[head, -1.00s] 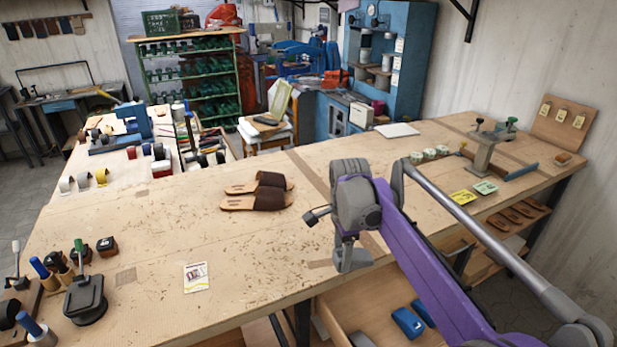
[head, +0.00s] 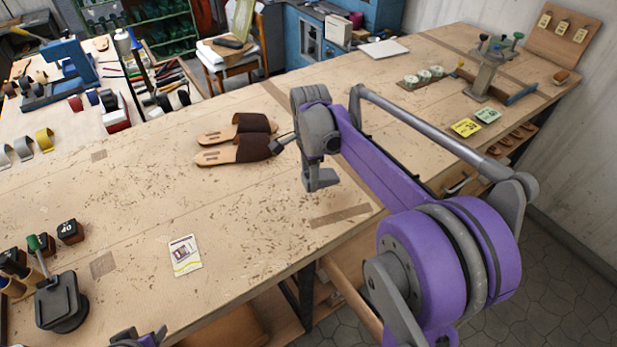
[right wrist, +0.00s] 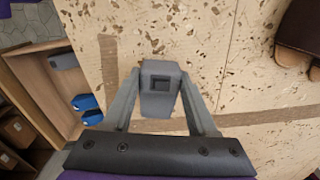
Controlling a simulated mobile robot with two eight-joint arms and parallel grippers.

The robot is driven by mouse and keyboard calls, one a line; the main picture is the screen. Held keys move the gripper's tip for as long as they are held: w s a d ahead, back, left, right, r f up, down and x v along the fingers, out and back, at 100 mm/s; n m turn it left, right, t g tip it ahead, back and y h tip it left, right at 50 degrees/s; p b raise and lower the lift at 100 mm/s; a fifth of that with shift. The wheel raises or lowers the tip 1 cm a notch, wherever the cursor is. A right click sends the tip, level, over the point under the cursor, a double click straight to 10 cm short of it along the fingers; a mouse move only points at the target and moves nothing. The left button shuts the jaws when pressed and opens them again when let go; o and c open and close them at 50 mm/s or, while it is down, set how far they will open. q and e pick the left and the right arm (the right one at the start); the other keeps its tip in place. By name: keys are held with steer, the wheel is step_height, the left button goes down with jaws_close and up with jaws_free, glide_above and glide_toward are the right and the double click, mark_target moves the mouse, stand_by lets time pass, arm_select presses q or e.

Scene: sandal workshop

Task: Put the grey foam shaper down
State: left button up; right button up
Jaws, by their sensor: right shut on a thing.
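My right gripper (right wrist: 163,105) is shut on the grey foam shaper (right wrist: 160,88), a blocky grey piece with a dark rectangular recess, held between its two fingers in the right wrist view. In the head view my right gripper (head: 320,182) hangs over the workbench (head: 225,215), just right of the brown sandals. The shaper is hard to tell from the grey fingers there, and its gap to the bench is unclear. A small part of what seems my left gripper (head: 140,338) shows at the bottom edge; its fingers cannot be made out.
A pair of brown sandals (head: 238,138) lies left of the right gripper. A card (head: 185,255) lies nearer the front edge. A dark stand (head: 60,300) is at front left. An open drawer (right wrist: 35,80) holds blue pieces (right wrist: 86,103). Bare bench surrounds the gripper.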

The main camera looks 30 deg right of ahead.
steer(key=shift+w+f, duration=0.15)
steer(key=shift+f, duration=2)
steer(key=shift+f, duration=0.1)
steer(key=shift+f, duration=0.2)
steer(key=o, duration=1.3)
steer(key=shift+r, duration=0.1)
